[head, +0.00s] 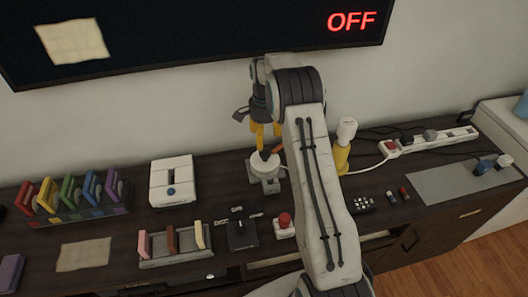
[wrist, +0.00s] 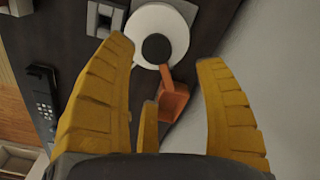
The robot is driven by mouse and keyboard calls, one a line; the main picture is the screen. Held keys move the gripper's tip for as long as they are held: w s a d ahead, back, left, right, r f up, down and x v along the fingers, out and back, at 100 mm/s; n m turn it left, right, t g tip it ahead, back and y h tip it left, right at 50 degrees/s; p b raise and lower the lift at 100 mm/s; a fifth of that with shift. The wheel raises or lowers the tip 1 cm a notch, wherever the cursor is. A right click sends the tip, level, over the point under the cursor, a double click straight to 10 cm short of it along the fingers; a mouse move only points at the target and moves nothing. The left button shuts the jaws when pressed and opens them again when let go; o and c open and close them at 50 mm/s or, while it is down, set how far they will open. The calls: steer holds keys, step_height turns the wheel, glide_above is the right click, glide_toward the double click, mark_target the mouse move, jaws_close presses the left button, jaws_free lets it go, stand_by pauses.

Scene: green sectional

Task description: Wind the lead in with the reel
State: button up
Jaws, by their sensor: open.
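The reel (head: 262,172) is a white drum with a dark hub on a small grey base, on the dark cabinet below the screen. In the wrist view the reel (wrist: 172,22) shows from above. Its orange crank (wrist: 173,102) reaches out from the hub towards my fingers; the orange crank (head: 277,149) also shows in the head view. My gripper (head: 264,130) is above the reel with yellow fingers pointing down. In the wrist view my gripper (wrist: 165,62) is open, with the crank between its fingers; I cannot tell whether they touch. A white lead (head: 367,169) runs to the power strip; my arm hides part of it.
The power strip (head: 432,141) lies at the back right. A yellow and white bottle-like object (head: 343,146) stands right of my arm. A white box (head: 173,181) and a rack of coloured cards (head: 75,197) stand left. A red button (head: 284,221) and joystick (head: 240,231) are in front.

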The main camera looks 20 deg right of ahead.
mark_target(264, 152)
steer(key=m, duration=0.2)
steer(key=shift+s+m, duration=0.2)
steer(key=shift+m, duration=0.1)
steer(key=shift+f, duration=0.25)
steer(key=shift+f+p, duration=0.45)
steer(key=shift+f, duration=3)
steer(key=shift+c, duration=0.2)
steer(key=c, duration=1.2)
